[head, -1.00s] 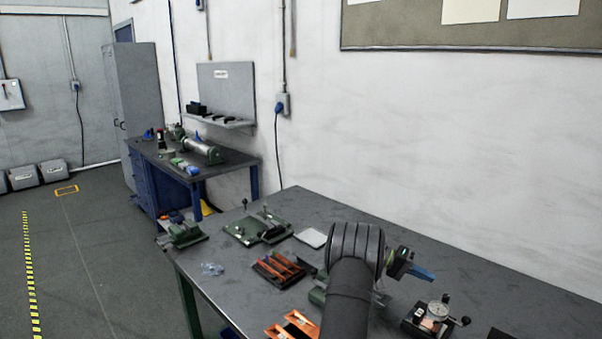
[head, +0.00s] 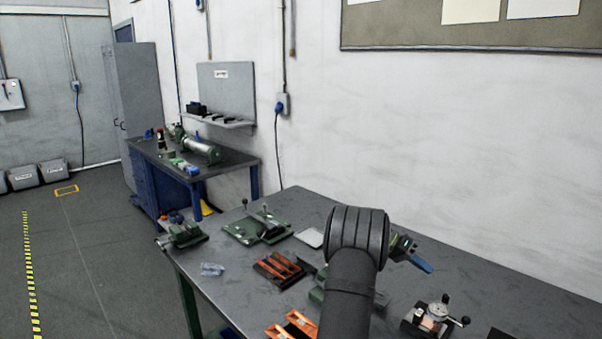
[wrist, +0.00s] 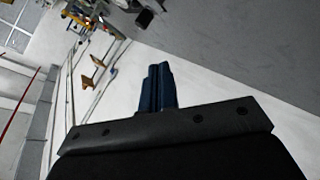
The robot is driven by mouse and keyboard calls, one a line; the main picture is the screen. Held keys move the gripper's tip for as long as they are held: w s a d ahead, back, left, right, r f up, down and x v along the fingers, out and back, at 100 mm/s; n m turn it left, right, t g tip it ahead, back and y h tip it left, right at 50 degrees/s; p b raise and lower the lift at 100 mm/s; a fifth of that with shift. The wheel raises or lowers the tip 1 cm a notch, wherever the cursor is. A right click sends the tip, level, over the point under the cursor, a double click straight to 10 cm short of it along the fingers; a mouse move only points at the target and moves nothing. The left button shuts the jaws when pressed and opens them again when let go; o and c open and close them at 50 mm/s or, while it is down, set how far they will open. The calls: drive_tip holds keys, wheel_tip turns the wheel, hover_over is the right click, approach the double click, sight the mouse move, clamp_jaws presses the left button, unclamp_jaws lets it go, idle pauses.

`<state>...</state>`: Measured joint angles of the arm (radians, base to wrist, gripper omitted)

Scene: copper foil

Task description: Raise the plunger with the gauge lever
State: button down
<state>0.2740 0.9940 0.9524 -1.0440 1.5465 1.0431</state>
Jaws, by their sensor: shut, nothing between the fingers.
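The thickness gauge (head: 433,316) stands on the bench at the lower right of the head view. It has a round pale dial, a copper-coloured part in front and dark knobs at its top and right side. Which knob belongs to the lever, and how the plunger stands, is too small to tell. My gripper (head: 424,265) has blue fingers. In the head view it is above and behind the gauge, apart from it, pointing down to the right. In the wrist view the fingers (wrist: 157,88) are together with nothing between them.
Orange-and-black racks (head: 280,268) lie left of my arm. A green fixture (head: 256,228), a white pad (head: 309,237) and a vise (head: 183,235) stand farther back. A dark object (head: 502,333) lies right of the gauge. The bench (head: 500,290) is clear between gauge and wall.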

idle(0.3)
drive_tip(key=s+d+r+t+y, duration=0.5)
drive_tip(key=s+d+t+y, duration=0.2)
drive_tip(key=s+d, duration=0.4)
drive_tip(key=f, duration=1)
drive_tip(key=shift+s+a+f, duration=0.2)
drive_tip(key=shift+s+f, duration=0.05)
drive_tip(key=shift+f, duration=0.1)
